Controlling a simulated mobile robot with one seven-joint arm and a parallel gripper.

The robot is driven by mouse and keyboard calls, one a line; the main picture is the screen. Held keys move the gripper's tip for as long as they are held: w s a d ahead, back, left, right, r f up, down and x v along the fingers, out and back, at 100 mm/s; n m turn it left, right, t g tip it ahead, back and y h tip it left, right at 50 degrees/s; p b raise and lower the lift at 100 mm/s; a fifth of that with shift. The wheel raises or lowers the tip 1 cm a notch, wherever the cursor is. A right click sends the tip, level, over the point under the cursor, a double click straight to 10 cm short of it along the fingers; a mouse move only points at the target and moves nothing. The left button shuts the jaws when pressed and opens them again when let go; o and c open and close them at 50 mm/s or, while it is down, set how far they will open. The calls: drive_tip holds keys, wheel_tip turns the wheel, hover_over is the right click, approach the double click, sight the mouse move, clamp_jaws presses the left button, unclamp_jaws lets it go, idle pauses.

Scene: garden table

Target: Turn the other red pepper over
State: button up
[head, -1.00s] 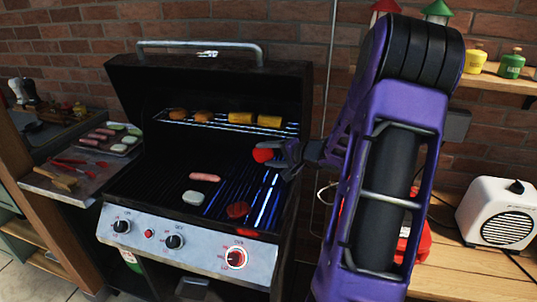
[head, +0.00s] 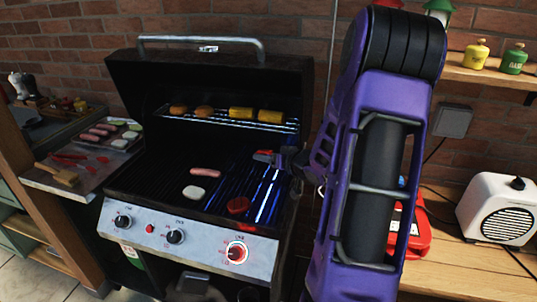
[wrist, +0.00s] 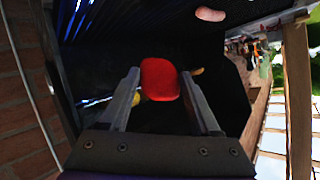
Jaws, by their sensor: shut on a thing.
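My gripper (head: 275,158) is shut on a red pepper piece (head: 262,156), held above the right side of the grill. In the wrist view the held red pepper (wrist: 160,78) sits between the two finger tips. In the head view it shows as a thin, nearly edge-on shape. A second red pepper piece (head: 238,205) lies flat on the front right of the grill grate (head: 150,183). It stands apart from my gripper.
A sausage (head: 205,173) and a whitish slice (head: 194,192) lie on the grate. Corn (head: 241,113) and browned pieces sit on the upper rack (head: 215,121). The grill's raised lid stands behind. A side board (head: 85,183) with tongs and a food tray is at left.

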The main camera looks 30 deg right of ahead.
drive_tip(key=f+b, duration=0.1)
drive_tip(key=b, duration=0.1)
drive_tip(key=n+b, duration=0.3)
drive_tip(key=b, duration=0.6)
hover_over(268, 190)
drive_tip(key=shift+h, duration=0.4)
wheel_tip(268, 190, down, 5)
drive_tip(key=shift+f, duration=0.35)
drive_tip(key=shift+f, duration=0.3)
drive_tip(key=shift+f, duration=0.7)
drive_tip(key=shift+f, duration=0.15)
drive_tip(key=o, duration=1.4)
